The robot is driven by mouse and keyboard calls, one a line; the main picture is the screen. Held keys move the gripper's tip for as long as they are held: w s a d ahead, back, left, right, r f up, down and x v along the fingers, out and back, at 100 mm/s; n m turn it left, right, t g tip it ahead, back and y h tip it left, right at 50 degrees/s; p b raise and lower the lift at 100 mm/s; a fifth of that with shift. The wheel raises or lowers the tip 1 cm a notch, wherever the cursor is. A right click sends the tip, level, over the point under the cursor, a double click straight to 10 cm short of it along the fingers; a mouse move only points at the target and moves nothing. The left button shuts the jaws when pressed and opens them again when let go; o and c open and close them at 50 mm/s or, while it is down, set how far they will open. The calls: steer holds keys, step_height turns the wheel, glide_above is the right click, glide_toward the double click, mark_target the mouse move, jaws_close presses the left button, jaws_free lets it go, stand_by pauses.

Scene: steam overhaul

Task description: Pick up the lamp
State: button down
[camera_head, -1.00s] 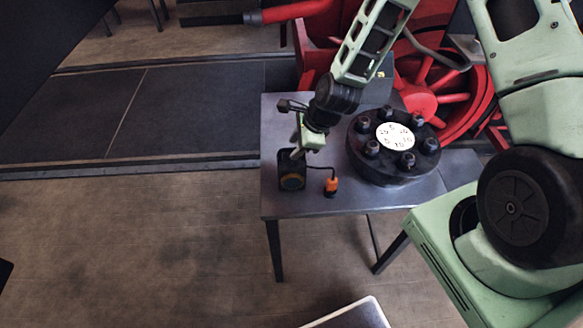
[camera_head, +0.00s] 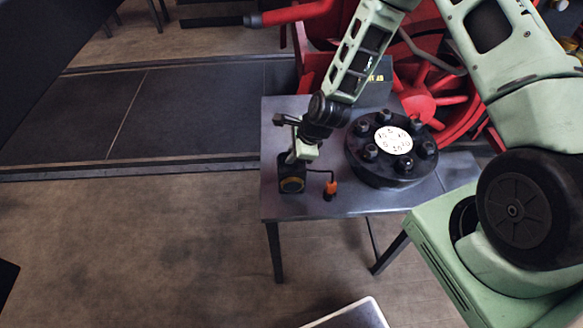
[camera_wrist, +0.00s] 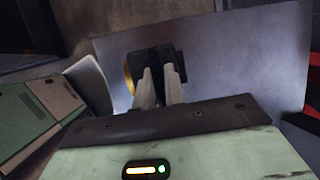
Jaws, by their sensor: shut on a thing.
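The lamp (camera_head: 290,180) is a small black box with a yellow ring on its front face, near the left edge of the grey table in the head view. In the wrist view the lamp (camera_wrist: 152,57) sits between the two pale fingers, its yellow ring at the left. My gripper (camera_head: 294,160) reaches down onto the lamp from above and is shut on it; its fingers also show in the wrist view (camera_wrist: 161,78). I cannot tell whether the lamp touches the table.
A small orange-and-black piece (camera_head: 330,188) with a thin dark cable is just right of the lamp. A black round flange (camera_head: 380,170) with several bolts and a white numbered disc stands further right on the table (camera_head: 310,206). Red wheel machinery (camera_head: 440,95) is behind it.

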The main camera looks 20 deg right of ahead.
steer(key=shift+r, duration=0.15)
steer(key=shift+r+b, duration=1.6)
steer(key=shift+r, duration=3.3)
